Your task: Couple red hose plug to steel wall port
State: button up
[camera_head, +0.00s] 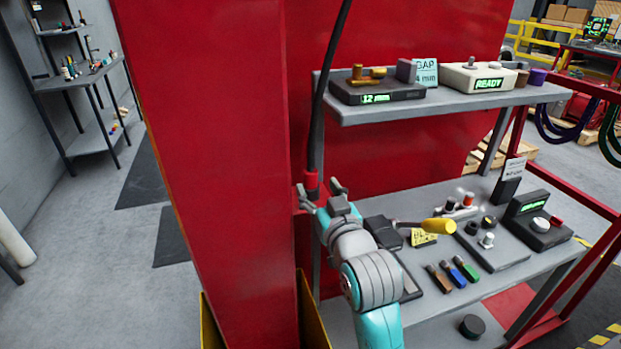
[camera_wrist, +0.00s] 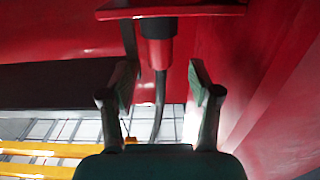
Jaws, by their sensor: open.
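The red hose plug (camera_head: 312,181) hangs at the lower end of a black hose (camera_head: 322,95), beside the red column. In the wrist view the red plug (camera_wrist: 157,52) sits at a red bracket (camera_wrist: 170,10), with the hose running down the picture. My gripper (camera_head: 318,188) is open at the plug. In the wrist view its two fingers (camera_wrist: 162,72) stand apart on either side of the hose, with the plug just beyond the tips. No contact shows. I cannot make out the steel wall port in either view.
The wide red column (camera_head: 215,150) stands close left of my gripper. A grey upper shelf (camera_head: 440,103) with gauge boxes and a lower bench (camera_head: 465,292) with a yellow-handled tool (camera_head: 438,226) and several small parts are to the right. Open floor lies far left.

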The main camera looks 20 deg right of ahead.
aim_at(313, 181)
jog(key=shift+w+f, duration=0.1)
jog(key=shift+w, duration=2.8)
jog(key=shift+c, duration=0.2)
grip_shut()
